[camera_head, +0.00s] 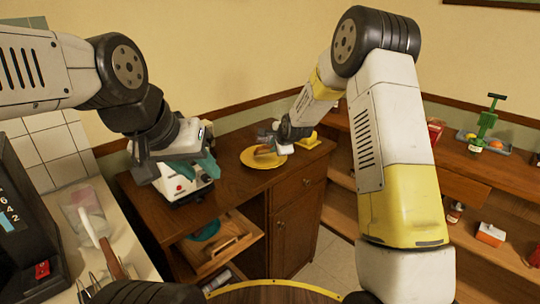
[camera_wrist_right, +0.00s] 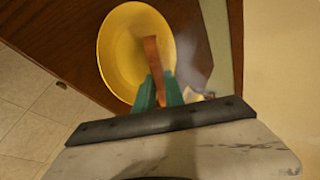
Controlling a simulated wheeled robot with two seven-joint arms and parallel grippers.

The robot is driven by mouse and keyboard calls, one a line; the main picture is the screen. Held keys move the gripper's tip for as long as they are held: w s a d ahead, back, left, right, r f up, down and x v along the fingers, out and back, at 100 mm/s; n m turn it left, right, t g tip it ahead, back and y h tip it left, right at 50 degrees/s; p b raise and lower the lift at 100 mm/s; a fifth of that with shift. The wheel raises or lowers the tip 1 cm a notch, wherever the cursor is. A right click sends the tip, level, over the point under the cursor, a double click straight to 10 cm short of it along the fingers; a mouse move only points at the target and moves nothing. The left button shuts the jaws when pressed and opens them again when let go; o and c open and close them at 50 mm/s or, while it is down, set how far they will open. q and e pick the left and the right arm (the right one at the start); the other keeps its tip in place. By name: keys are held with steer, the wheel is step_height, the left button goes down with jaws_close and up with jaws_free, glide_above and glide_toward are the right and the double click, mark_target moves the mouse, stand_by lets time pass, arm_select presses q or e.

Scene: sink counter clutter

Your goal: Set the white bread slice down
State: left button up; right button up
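The bread slice (camera_wrist_right: 152,60) shows edge-on as a brown strip between the green fingers of my right gripper (camera_wrist_right: 160,90). Its far end is over the yellow plate (camera_wrist_right: 116,50); whether it touches the plate cannot be told. In the head view the slice (camera_head: 264,150) is small and brown above the plate (camera_head: 253,163), with my right gripper (camera_head: 275,143) at the plate's right side. My left gripper (camera_head: 193,168) is over the white toaster (camera_head: 178,186), its teal fingers apart with nothing visible between them.
The plate lies on a brown wooden cabinet top (camera_head: 232,183). A drawer (camera_head: 222,245) stands open below. A yellow object (camera_head: 308,141) is behind my right gripper. Shelves at right hold a green juicer-like tool (camera_head: 487,125) and small items. A counter with utensils is at left.

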steer(key=shift+o, duration=1)
steer(key=v, duration=0.8)
steer(key=shift+r, duration=0.1)
step_height(320, 180, up, 7)
steer(key=s, duration=0.2)
steer(key=s+d+r+n+g, duration=0.1)
steer(key=s+d+r+n, duration=0.25)
steer(key=s, duration=0.45)
steer(key=s+d+r+n, duration=0.3)
steer(key=s+d+r, duration=0.1)
steer(key=s, duration=0.4)
steer(key=s+d+f+n+g, duration=0.1)
steer(key=s+n, duration=0.3)
steer(key=s, duration=0.6)
steer(key=s+d+n+g+h, duration=0.1)
steer(key=s+d+n, duration=0.3)
steer(key=s, duration=0.5)
steer(key=shift+s+f, duration=0.35)
